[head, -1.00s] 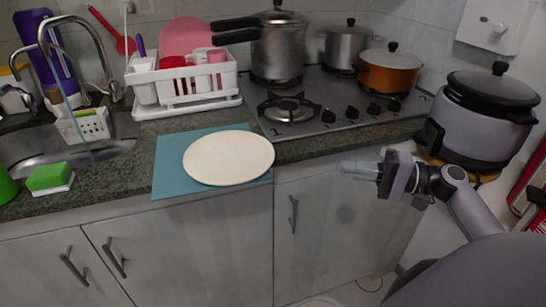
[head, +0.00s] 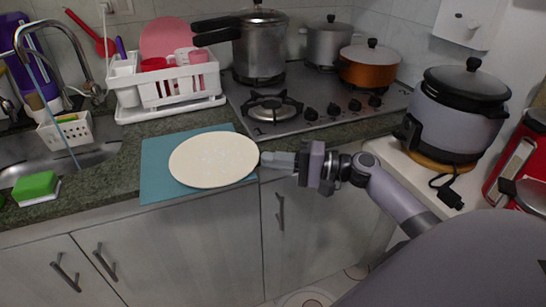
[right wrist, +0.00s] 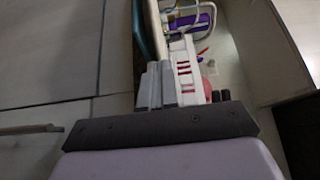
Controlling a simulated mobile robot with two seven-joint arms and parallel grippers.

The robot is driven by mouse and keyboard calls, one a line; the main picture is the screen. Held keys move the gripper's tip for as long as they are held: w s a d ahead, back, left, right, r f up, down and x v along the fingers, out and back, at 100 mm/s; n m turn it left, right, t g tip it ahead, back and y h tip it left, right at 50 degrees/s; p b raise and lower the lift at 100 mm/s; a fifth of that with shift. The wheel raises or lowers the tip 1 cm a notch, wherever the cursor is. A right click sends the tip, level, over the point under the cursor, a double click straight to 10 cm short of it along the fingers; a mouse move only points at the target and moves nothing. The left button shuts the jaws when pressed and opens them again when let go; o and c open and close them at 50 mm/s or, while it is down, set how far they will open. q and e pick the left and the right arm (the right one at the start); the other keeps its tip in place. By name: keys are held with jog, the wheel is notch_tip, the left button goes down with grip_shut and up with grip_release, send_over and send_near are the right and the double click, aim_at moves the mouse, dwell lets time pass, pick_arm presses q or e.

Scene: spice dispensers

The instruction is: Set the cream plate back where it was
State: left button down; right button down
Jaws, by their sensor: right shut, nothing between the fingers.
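The cream plate (head: 213,160) lies on a blue mat (head: 155,180) at the counter's front edge in the head view. My right gripper (head: 266,160) is shut and empty. Its fingertips point left at the plate's right rim, very close to it; I cannot tell whether they touch. My left gripper is not in view.
A white dish rack (head: 170,90) stands behind the mat. The stove (head: 320,100) with pots is at the back right, a rice cooker (head: 455,125) at the right. The sink (head: 60,160) and a green sponge (head: 35,187) are at the left.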

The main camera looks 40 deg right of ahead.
aim_at(258, 158)
jog(key=shift+w+a, duration=0.15)
jog(key=x, duration=0.3)
jog(key=shift+w+a+b, duration=0.15)
jog(key=shift+b, duration=0.15)
dwell(0.3)
